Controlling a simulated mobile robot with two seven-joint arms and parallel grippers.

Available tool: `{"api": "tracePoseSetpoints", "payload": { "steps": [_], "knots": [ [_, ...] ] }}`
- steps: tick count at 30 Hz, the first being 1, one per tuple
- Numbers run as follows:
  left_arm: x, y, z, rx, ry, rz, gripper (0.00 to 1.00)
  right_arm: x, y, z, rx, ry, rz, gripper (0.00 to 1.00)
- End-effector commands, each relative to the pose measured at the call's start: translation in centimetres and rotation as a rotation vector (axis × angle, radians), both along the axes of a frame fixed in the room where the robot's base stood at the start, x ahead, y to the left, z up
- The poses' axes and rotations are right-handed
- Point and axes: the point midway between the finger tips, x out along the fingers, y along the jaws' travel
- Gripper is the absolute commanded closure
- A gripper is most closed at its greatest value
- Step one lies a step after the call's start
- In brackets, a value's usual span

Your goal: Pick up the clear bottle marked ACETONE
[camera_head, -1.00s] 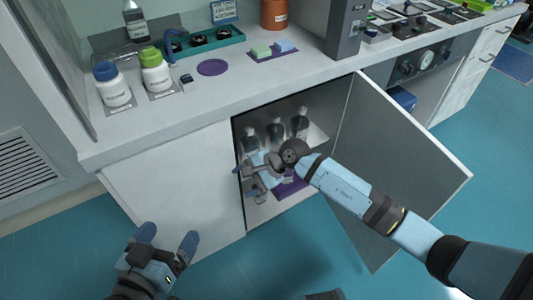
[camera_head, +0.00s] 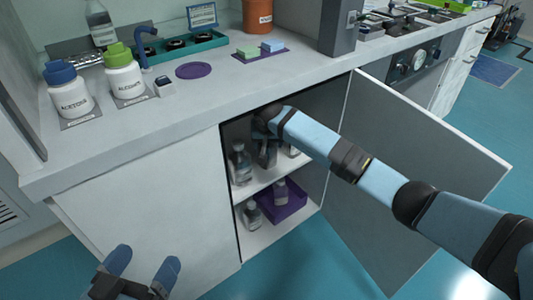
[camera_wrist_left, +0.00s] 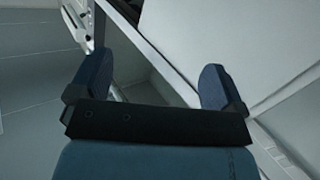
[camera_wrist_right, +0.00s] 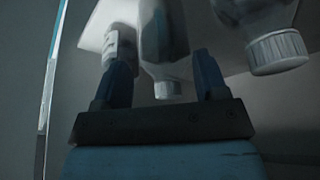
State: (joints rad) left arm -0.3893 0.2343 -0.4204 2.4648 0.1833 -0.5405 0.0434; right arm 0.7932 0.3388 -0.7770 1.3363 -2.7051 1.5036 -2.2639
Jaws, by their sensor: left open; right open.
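Inside the open cabinet, the upper shelf holds a clear bottle (camera_head: 240,163) at left, a middle bottle partly hidden by my right gripper (camera_head: 266,140), and another bottle (camera_head: 292,151) at right. No label on them is readable, so I cannot tell which is marked ACETONE. My right gripper is open at the upper shelf. In the right wrist view, one capped bottle (camera_wrist_right: 164,45) shows between its fingers, with another bottle (camera_wrist_right: 270,40) to the right and one (camera_wrist_right: 118,45) behind the left finger. Contact cannot be told. My left gripper (camera_head: 143,268) is open and empty outside the cabinet.
The lower shelf has a bottle (camera_head: 252,215) and a purple tray (camera_head: 290,206) with a bottle. The cabinet door (camera_head: 400,180) stands open at right.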

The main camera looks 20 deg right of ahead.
Motion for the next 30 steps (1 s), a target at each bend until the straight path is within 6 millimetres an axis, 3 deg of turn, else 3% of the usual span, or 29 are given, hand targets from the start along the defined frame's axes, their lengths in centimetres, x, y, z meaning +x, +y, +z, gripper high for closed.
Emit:
{"api": "tracePoseSetpoints", "payload": {
  "steps": [10,17,28,30],
  "knots": [
    [0.6,0.4,-0.3,0.042,-0.069,0.002,0.04,3.1,-0.8,-0.2,0.003,0.001,-0.001,0.34],
    [1.3,0.8,-0.4,0.086,-0.15,0.009,0.04,6.6,-1.7,-0.5,0.004,0.003,0.0,0.34],
    [2.0,1.2,0.6,0.134,-0.236,0.007,0.04,6.8,-1.9,-1.2,0.003,0.001,0.001,0.34],
    [2.0,1.2,0.6,0.133,-0.233,0.007,0.04,6.8,-1.9,-1.2,0.003,0.001,0.001,0.48]
  ]
}}
